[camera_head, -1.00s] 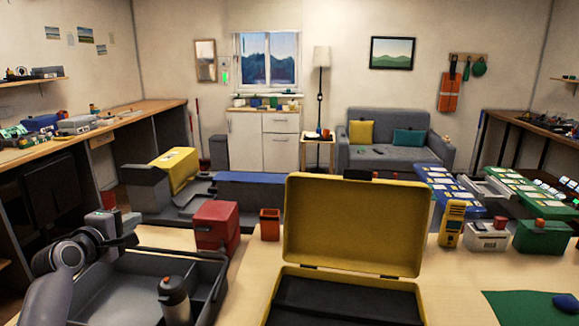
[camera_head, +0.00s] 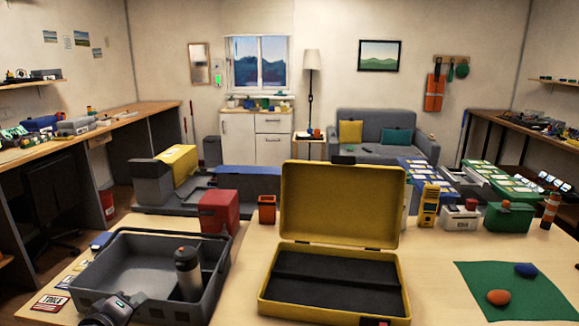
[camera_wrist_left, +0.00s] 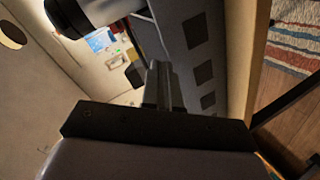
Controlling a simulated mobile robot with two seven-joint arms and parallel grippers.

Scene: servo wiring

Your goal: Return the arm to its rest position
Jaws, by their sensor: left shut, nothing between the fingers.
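My left gripper (camera_head: 118,308) is low at the left of the head view, in front of the near wall of the grey tray (camera_head: 100,262). Only part of it shows there, at the frame's bottom edge. In the left wrist view its two fingers (camera_wrist_left: 161,78) are together and empty. In that view a grey wall with dark square openings (camera_wrist_left: 196,65) stands just right of the fingers. I cannot make out my right gripper in either view.
A dark bottle (camera_head: 188,272) stands in the tray. An open yellow case (camera_head: 342,205) fills the middle of the table. A green mat (camera_head: 515,290) lies at right.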

